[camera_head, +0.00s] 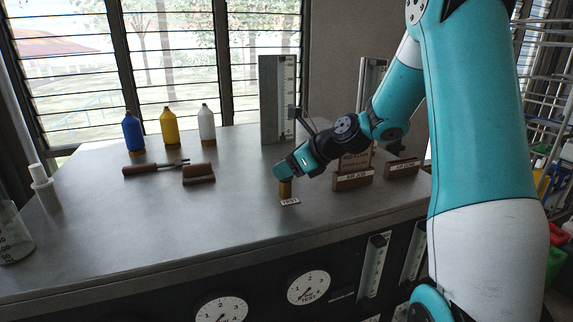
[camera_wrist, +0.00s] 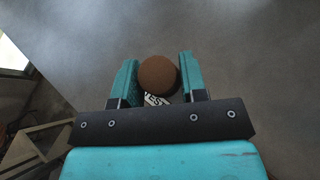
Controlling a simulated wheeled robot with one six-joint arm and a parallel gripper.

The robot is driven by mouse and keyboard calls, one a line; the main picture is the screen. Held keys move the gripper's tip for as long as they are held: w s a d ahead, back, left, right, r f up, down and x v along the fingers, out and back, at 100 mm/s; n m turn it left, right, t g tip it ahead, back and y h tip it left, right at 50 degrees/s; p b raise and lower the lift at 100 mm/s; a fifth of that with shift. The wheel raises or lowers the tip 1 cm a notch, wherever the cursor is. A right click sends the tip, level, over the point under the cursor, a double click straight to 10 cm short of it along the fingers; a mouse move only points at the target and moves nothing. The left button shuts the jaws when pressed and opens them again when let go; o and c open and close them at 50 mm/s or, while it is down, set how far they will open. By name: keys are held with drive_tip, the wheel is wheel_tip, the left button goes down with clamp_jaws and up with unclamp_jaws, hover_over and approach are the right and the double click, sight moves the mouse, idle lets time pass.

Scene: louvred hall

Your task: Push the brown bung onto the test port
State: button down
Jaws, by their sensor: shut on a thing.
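The brown bung (camera_wrist: 158,75) shows as a round brown top between the two fingers of my gripper in the wrist view. My gripper (camera_head: 281,173) is shut on it and points down at the worktop, tilted. Directly under the gripper, in the head view, a short brass-brown upright piece (camera_head: 285,189) stands on the worktop, apparently the test port. A small white TEST label (camera_head: 290,202) lies at its foot; part of the label shows in the wrist view (camera_wrist: 156,100). The fingers hide the join, so I cannot tell whether the bung is seated on the port.
Blue (camera_head: 132,132), yellow (camera_head: 170,128) and white (camera_head: 207,125) bottles stand at the back left. A screwdriver-like tool (camera_head: 152,168) and a brown block (camera_head: 198,174) lie before them. Wooden AIR JOB (camera_head: 354,178) and second (camera_head: 402,167) signs stand right.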

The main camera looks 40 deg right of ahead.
drive_tip(key=shift+f, duration=0.25)
drive_tip(key=shift+r, duration=0.1)
drive_tip(key=c, duration=0.6)
unclamp_jaws()
drive_tip(key=r, duration=0.1)
drive_tip(key=p, duration=0.1)
drive_tip(key=s+r+p, duration=0.1)
drive_tip(key=shift+d+r, duration=0.25)
drive_tip(key=shift+r, duration=0.05)
drive_tip(key=shift+s+d+r, duration=0.15)
drive_tip(key=shift+r, duration=0.05)
drive_tip(key=shift+s+d+r, duration=0.2)
drive_tip(key=shift+s+r, duration=0.2)
drive_tip(key=shift+r, duration=0.4)
drive_tip(key=shift+s+d+r, duration=0.2)
drive_tip(key=shift+s+r, duration=0.15)
drive_tip(key=shift+r, duration=0.45)
